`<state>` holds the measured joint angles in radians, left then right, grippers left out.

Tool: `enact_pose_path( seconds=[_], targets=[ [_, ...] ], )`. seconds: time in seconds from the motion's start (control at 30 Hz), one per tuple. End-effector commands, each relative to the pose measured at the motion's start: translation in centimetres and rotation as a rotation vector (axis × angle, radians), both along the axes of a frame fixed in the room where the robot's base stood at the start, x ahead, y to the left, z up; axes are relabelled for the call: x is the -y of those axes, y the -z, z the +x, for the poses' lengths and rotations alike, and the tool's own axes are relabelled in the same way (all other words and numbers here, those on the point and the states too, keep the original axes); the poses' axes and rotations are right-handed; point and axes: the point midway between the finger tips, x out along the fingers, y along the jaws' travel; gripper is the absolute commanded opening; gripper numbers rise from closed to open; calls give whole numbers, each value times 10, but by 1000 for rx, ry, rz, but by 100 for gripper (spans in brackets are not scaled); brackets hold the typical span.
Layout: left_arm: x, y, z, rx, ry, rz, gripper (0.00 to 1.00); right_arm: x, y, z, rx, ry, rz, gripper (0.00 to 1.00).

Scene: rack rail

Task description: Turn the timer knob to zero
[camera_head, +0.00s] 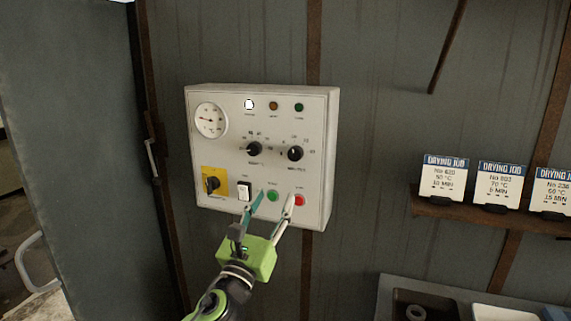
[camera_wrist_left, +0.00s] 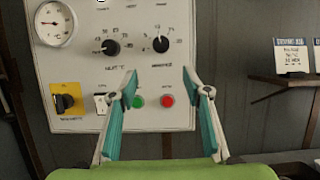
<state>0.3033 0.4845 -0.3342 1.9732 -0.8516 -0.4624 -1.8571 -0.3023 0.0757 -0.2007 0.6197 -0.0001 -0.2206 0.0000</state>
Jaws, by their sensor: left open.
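The timer knob (camera_head: 295,153) is the black right-hand knob of two on the white control panel (camera_head: 225,120), with a minutes scale around it. It also shows in the left wrist view (camera_wrist_left: 161,44), where its white pointer mark is at the top. The other black knob (camera_head: 254,149), with a temperature scale, sits to its left. My left gripper (camera_head: 273,196) is open and empty in front of the panel's lower part, below the timer knob and apart from it. In the left wrist view its two fingers (camera_wrist_left: 166,92) stand on either side of the green and red buttons. My right gripper is not in view.
The panel also bears a round gauge (camera_head: 211,120), several lamps, a yellow-plated rotary switch (camera_head: 214,183), a white rocker switch (camera_head: 244,191), a green button (camera_head: 272,196) and a red button (camera_head: 299,200). Drying job cards (camera_head: 444,178) stand on a shelf (camera_head: 490,216) at right.

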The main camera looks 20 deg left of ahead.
Motion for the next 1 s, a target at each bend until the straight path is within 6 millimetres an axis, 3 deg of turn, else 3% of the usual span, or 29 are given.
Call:
enact_pose_path(
  seconds=[0.17,0.7,1.0],
  targets=[
    [1,-15,8,19,-8,24,44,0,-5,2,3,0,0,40],
    [5,-53,101,16,-6,17,44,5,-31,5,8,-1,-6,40],
    [6,-61,123,16,-6,20,44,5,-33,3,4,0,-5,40]
  ],
)
